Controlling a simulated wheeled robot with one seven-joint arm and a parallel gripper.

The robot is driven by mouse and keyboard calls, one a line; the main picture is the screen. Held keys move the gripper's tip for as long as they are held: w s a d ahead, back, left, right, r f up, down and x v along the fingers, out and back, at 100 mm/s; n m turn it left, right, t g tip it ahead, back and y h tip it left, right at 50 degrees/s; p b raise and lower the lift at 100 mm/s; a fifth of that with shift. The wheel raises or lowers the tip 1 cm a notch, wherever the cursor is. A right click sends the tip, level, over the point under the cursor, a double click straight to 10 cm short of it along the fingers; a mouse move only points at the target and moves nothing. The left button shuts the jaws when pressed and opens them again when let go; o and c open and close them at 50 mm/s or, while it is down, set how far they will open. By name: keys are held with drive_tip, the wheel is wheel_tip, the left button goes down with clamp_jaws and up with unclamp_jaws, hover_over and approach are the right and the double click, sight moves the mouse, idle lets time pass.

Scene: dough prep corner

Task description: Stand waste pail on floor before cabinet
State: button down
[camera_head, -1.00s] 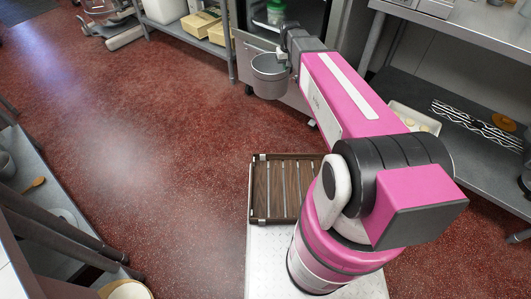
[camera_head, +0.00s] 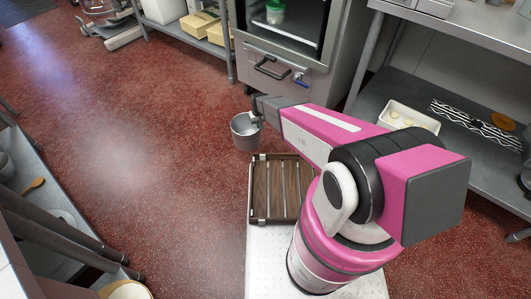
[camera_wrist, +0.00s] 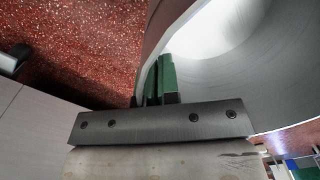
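The waste pail (camera_head: 246,136) is a grey metal bucket, upright, low over the red floor and in front of and a little left of the cabinet. I cannot tell whether its base touches the floor. My gripper (camera_head: 256,117) is at the pail's upper right edge. In the wrist view its green fingers (camera_wrist: 160,80) are closed on the pail's wall at the rim, and the pail's bright inside (camera_wrist: 235,60) shows beside them. The cabinet (camera_head: 308,88) is grey metal, with an open upper compartment and a dark-handled front below it.
A slatted wooden tray (camera_head: 256,200) lies just in front of the pail, on the white deck. A green-lidded jar (camera_head: 275,14) stands inside the cabinet. A steel table with a lower shelf (camera_head: 375,90) is at right. The red floor (camera_head: 150,150) to the left is clear.

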drive_tip(key=f, duration=0.2)
drive_tip(key=shift+s+a+f, duration=0.35)
drive_tip(key=shift+d+f, duration=0.15)
drive_tip(key=shift+f, duration=0.2)
drive_tip(key=w+d+f, duration=0.3)
drive_tip(key=d+f, duration=0.7)
drive_tip(key=shift+w+d+f, duration=0.2)
drive_tip(key=shift+d+f, duration=0.1)
drive_tip(key=shift+d, duration=0.05)
drive_tip(key=shift+f, duration=0.1)
drive_tip(key=c, duration=1.4)
unclamp_jaws()
drive_tip(key=shift+o, duration=0.2)
